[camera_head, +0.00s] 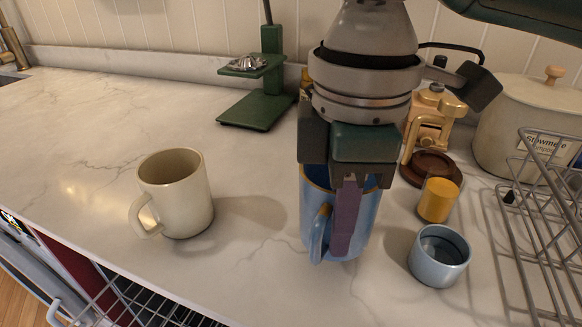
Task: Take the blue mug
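The blue mug (371,222) stands upright on the marble counter in the middle of the head view, its handle toward the lower left. My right gripper (346,215) points straight down at it from above. One purple-faced finger reaches down in front of the mug's near side, close to the handle, almost to the mug's base. The other finger is hidden, as is much of the rim, so I cannot tell whether the fingers press on the mug. My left gripper is not in view.
A cream mug (181,193) stands to the left. A light-blue cup (439,257) and a yellow cup (437,201) stand close on the right, before a wire rack (545,215) and a lidded pot (505,120). A green stand (262,105) is behind.

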